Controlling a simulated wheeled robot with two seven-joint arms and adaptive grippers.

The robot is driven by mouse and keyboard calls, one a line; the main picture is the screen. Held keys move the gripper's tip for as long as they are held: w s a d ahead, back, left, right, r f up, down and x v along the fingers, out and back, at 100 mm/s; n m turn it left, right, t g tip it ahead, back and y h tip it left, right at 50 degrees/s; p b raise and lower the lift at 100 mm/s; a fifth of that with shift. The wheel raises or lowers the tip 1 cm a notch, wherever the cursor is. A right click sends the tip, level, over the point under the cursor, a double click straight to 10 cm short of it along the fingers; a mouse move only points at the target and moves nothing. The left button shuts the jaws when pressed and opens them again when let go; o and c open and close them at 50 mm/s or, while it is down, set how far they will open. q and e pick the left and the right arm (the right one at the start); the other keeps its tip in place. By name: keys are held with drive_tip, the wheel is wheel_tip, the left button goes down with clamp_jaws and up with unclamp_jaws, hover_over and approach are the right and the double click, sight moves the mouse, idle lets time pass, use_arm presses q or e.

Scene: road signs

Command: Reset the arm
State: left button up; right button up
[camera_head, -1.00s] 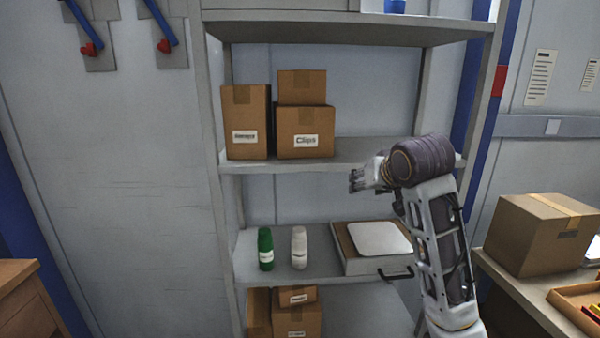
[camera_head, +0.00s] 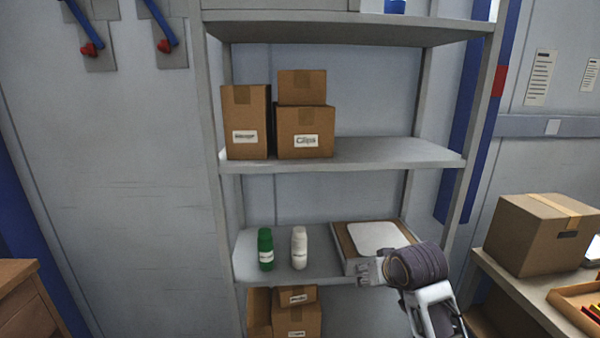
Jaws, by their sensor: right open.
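My right gripper (camera_head: 364,274) is in front of the shelf with the bottles, at the front edge of a case with a white top (camera_head: 378,238). It is open, with nothing seen between its fingers. My right arm comes up from the bottom right, and its dark wrist hides the right front of the case. I cannot tell whether the gripper touches the case. My left gripper is not in view.
A metal shelf rack (camera_head: 395,154) fills the middle. A green bottle (camera_head: 265,249) and a white bottle (camera_head: 299,248) stand left of the gripper. Cardboard boxes (camera_head: 305,132) sit above, others (camera_head: 297,318) below. A large box (camera_head: 540,235) stands on the right table.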

drive_tip(key=s+d+f+n+g, duration=0.1)
drive_tip(key=s+d+f+g, duration=0.1)
drive_tip(key=s+f, duration=1)
drive_tip(key=s+d+f+g, duration=0.2)
drive_tip(key=s+f+g, duration=0.1)
drive_tip(key=s+f, duration=0.9)
drive_tip(key=s+f+g, duration=0.1)
drive_tip(key=s+f, duration=0.1)
drive_tip(key=f, duration=1.4)
drive_tip(key=s+f, duration=0.2)
drive_tip(key=f, duration=1.4)
drive_tip(key=s+d+f, duration=0.2)
drive_tip(key=s+f, duration=0.7)
drive_tip(key=s, duration=0.2)
drive_tip(key=s+d+f+g+h, duration=0.1)
drive_tip(key=s+f, duration=0.9)
drive_tip(key=s, duration=0.1)
drive_tip(key=shift+s+d+n, duration=0.15)
drive_tip(key=shift+d+n, duration=0.15)
drive_tip(key=shift+d, duration=0.1)
